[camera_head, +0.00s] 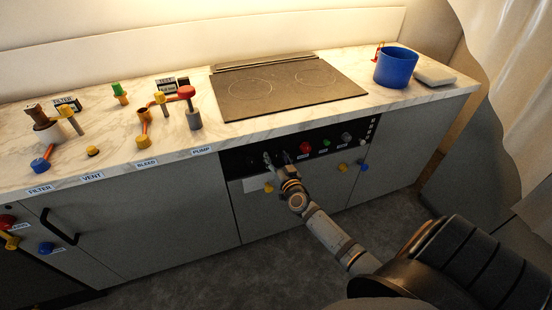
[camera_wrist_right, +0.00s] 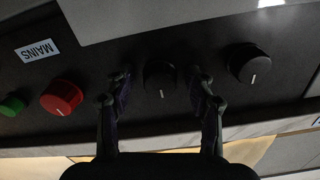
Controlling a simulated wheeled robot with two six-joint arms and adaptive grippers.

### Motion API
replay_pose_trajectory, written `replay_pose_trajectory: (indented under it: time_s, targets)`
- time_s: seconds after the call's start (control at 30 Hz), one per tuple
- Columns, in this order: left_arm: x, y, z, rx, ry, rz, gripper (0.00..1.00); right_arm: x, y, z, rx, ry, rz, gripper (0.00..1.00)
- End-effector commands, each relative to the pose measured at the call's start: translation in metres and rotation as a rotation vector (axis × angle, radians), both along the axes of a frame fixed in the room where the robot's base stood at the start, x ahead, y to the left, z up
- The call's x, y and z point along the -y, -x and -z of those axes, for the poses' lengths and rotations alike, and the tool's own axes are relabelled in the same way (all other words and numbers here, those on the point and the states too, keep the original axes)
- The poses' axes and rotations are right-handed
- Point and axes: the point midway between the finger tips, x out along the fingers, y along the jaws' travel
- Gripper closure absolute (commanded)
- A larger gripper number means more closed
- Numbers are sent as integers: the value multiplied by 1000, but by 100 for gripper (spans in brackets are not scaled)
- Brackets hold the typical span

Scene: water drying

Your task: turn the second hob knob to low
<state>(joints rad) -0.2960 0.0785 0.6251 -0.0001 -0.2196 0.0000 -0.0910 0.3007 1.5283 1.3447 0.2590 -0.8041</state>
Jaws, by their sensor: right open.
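The black control panel (camera_head: 252,160) is on the cabinet front below the hob (camera_head: 285,86). In the right wrist view, a black knob (camera_wrist_right: 160,78) with a white pointer line sits between the two fingers of my right gripper (camera_head: 277,158). The fingers are open, one on each side, and a dark gap shows between each finger and the knob. The other black knob (camera_wrist_right: 248,63) is to the right in that view, outside the fingers. Its white line also points toward the bottom of the picture. In the head view the gripper hides much of the knob area. My left gripper is not in view.
Beside the black knobs are a red knob (camera_wrist_right: 62,97) under the upside-down MAINS label (camera_wrist_right: 37,50) and a green knob (camera_wrist_right: 12,105). Yellow valves and a blue valve are below the panel. A blue pot (camera_head: 396,68) and pipe fittings (camera_head: 160,115) stand on the marble counter.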

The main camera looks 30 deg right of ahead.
Motion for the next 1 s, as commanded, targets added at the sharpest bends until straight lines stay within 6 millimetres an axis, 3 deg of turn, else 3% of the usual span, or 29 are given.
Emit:
replay_pose_trajectory:
  time_s: [0.2, 0.6, 1.0]
  targets:
    - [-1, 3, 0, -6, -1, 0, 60, 0, 0, 0, -1, 0, 0, 49]
    - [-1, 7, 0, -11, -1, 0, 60, 0, 0, 0, -1, 0, 0, 100]
    - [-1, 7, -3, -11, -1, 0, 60, 0, 0, 0, 21, -94, -1, 100]
